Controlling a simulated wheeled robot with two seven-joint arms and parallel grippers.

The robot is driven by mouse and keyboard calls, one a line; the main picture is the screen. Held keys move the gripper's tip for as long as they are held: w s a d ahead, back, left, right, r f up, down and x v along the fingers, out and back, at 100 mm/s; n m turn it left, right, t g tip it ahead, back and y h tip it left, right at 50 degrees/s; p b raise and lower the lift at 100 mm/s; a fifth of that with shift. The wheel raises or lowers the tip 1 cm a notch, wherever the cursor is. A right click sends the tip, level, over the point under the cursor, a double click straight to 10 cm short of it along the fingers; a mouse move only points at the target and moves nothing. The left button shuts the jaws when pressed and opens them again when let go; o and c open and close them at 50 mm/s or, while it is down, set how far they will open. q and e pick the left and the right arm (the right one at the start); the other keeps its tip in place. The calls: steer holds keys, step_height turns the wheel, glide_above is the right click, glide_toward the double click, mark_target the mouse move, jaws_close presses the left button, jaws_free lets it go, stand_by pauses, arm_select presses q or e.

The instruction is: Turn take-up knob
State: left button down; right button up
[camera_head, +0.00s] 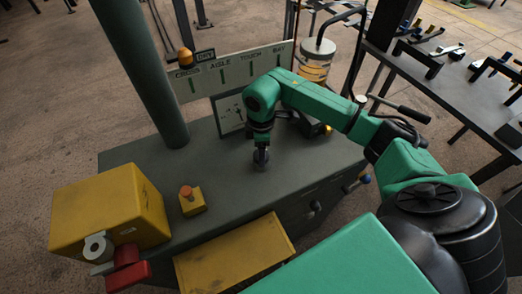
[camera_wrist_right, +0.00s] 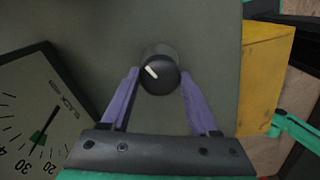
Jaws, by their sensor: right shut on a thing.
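The take-up knob (camera_wrist_right: 160,72) is round and black with a white pointer line, which points to the upper left in the right wrist view. It stands up from the grey bench top. The purple fingers of my right gripper (camera_wrist_right: 159,84) stand on either side of the knob and are shut on it. In the head view my right gripper (camera_head: 261,155) points down at the bench and largely hides the knob. My left gripper is not in view.
On the bench (camera_head: 225,165) are a yellow box (camera_head: 110,210), a red button on a yellow base (camera_head: 192,204) and a thick dark green post (camera_head: 145,70). A lettered sign board (camera_head: 230,70) stands behind. A yellow tray (camera_head: 235,258) sits at the front edge.

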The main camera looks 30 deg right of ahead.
steer(key=shift+w+r+m, duration=0.15)
steer(key=shift+r+m, duration=0.05)
steer(key=shift+m, duration=0.1)
steer(key=o, duration=1.1)
steer(key=shift+o, duration=1.3)
steer(key=shift+f, duration=0.1)
step_height(320, 180, up, 15)
steer(key=shift+f+b, duration=0.2)
steer(key=shift+b, duration=0.2)
steer(key=shift+d+f, duration=0.1)
